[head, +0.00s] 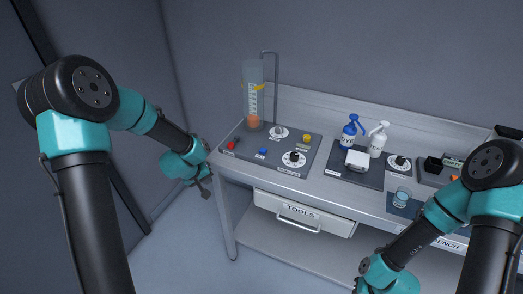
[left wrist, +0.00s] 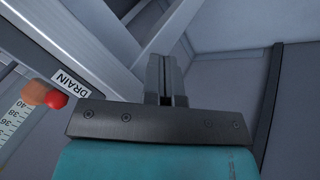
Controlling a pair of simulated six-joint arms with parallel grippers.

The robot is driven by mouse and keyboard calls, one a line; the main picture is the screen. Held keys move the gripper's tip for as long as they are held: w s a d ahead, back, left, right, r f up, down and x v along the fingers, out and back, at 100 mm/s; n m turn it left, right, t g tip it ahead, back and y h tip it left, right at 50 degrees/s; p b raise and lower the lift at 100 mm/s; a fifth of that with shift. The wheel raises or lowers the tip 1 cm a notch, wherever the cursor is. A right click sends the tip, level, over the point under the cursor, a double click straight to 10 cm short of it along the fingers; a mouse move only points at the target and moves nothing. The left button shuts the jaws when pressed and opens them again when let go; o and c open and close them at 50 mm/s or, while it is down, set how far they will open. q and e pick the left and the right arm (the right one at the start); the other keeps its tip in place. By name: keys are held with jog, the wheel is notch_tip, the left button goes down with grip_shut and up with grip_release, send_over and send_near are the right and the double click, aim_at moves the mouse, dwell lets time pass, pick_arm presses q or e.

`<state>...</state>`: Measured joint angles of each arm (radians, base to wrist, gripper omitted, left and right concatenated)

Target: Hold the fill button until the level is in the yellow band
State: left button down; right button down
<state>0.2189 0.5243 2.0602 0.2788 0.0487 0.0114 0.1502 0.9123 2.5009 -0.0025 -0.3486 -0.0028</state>
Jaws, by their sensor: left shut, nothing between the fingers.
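The clear salt column (head: 253,95) stands at the back of the dark control panel (head: 246,160), with a scale on its wall. Orange fill (head: 254,121) lies at its bottom, well below the yellow marks (head: 260,87). A red button (head: 232,144) sits at the panel's left; the left wrist view shows a red knob (left wrist: 57,101) beside a DRAIN label. A blue button (head: 262,152) and a yellow button (head: 306,138) are also on the panel; their labels are too small to read. My left gripper (head: 206,186) is shut and empty, left of the bench and apart from the panel.
The panel also has two dials (head: 279,132) (head: 293,159). To the right stand a blue spray bottle (head: 349,134), a white bottle (head: 377,142) and another dial (head: 399,162). A TOOLS drawer (head: 300,213) is below. My right arm is at the bottom right, its fingers out of frame.

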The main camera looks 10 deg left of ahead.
pick_arm(q)
jog(key=w+r+n, duration=0.1)
jog(key=w+r, duration=0.1)
jog(key=r, duration=0.2)
jog(key=w+r+n+t, duration=0.1)
jog(key=w+r, duration=0.1)
jog(key=r, duration=0.1)
jog(key=w+r+n, duration=0.2)
jog(key=r, duration=0.2)
jog(key=shift+w+d+r+t, duration=0.15)
jog(key=shift+w+r+t, duration=0.15)
jog(key=shift+t, duration=0.1)
jog(key=w+d+r+n+h, duration=0.1)
jog(key=w+d+r+n, duration=0.3)
jog(key=d, duration=0.4)
notch_tip(320, 180, up, 4)
jog(key=n+h, duration=0.2)
jog(key=n, duration=0.3)
send_over(263, 151)
jog(key=shift+w+d+r, duration=0.1)
jog(key=shift+f, duration=4.4)
jog(key=shift+f, duration=0.95)
